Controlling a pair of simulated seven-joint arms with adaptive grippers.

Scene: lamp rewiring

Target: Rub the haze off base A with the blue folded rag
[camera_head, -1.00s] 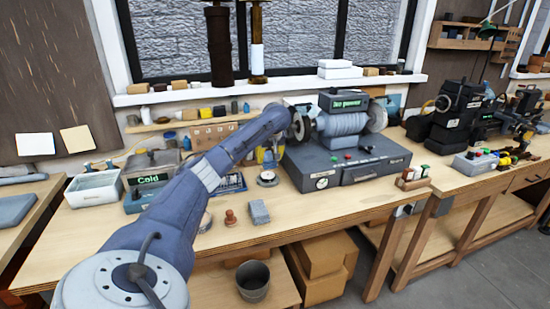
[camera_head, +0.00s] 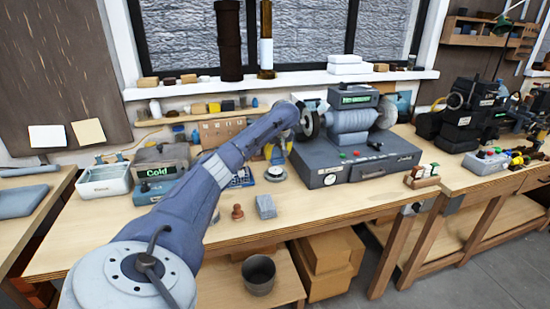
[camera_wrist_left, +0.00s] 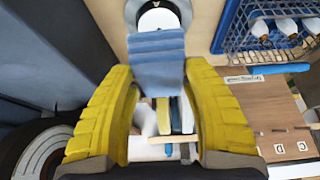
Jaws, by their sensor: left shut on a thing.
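The blue folded rag (camera_wrist_left: 157,62) is held between the yellow fingers of my left gripper (camera_wrist_left: 160,78), which is shut on it. The gripper (camera_head: 277,152) shows small in the head view, at the end of the arm beside the grey machine. A round base (camera_wrist_left: 158,17) with a white and dark top lies just beyond the rag in the wrist view, partly covered by it. It also shows in the head view (camera_head: 275,174), on the bench under the gripper. I cannot read a letter on it, nor tell whether the rag touches it. My right gripper is not in view.
A grey machine (camera_head: 340,165) with a wheel stands close to the right of the gripper. A grey block (camera_head: 266,207) and a brown knob (camera_head: 237,212) stand on the open front bench.

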